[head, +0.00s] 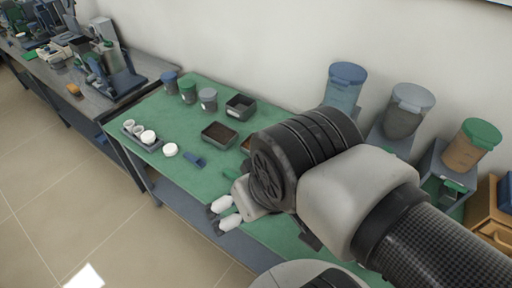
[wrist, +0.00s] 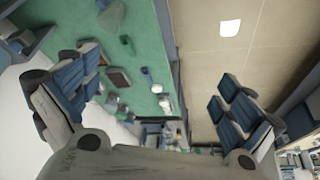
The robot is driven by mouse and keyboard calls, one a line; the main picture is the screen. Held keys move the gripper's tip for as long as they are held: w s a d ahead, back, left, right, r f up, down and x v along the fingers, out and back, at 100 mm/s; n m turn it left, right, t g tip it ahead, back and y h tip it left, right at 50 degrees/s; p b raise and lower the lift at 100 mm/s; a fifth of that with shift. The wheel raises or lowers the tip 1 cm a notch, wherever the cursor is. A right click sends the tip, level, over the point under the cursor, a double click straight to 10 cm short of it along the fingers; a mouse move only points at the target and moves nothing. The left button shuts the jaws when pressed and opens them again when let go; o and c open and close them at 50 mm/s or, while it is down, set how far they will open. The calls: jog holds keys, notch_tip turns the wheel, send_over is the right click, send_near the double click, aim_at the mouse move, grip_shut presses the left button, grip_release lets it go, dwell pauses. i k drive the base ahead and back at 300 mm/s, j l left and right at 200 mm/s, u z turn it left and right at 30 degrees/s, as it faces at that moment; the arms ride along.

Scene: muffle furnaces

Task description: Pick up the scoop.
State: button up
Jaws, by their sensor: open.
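A small blue scoop-shaped piece (head: 194,160) lies on the green table near its front edge, beside a white lid. It also shows in the wrist view (wrist: 146,73), small, between the fingers. A green piece (head: 230,175), perhaps another scoop, lies closer to my gripper and is partly hidden by my arm; it shows in the wrist view (wrist: 127,42). My gripper (head: 225,213) is open and empty, above the table's front edge, to the right of and apart from the blue piece. Its spread fingers frame the wrist view (wrist: 160,75).
Dark trays (head: 219,135) and lidded jars (head: 188,92) stand behind the blue piece. A rack with white cups (head: 140,138) and a loose white lid (head: 170,150) are left of it. Larger lidded containers (head: 408,108) line the wall. Floor (head: 60,190) is clear in front.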

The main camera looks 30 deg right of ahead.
aim_at(199, 162)
jog(key=k+j+z, duration=0.1)
jog(key=z, duration=3.05)
jog(key=k+l+u, duration=0.1)
jog(key=u, duration=2.85)
jog(key=i+j+z, duration=0.2)
jog(key=z, duration=0.2)
jog(key=i+j+z, duration=0.2)
jog(key=j+z, duration=0.2)
jog(key=i+j+z, duration=0.1)
jog(key=j+z, duration=0.35)
jog(key=i+j, duration=0.1)
jog(key=j, duration=0.3)
jog(key=i+j, duration=0.15)
jog(key=j, duration=0.3)
jog(key=i+j+z, duration=0.1)
jog(key=j, duration=0.3)
jog(key=i+j, duration=0.1)
jog(key=j, duration=0.3)
jog(key=i+j+z, duration=0.1)
jog(key=j, duration=0.35)
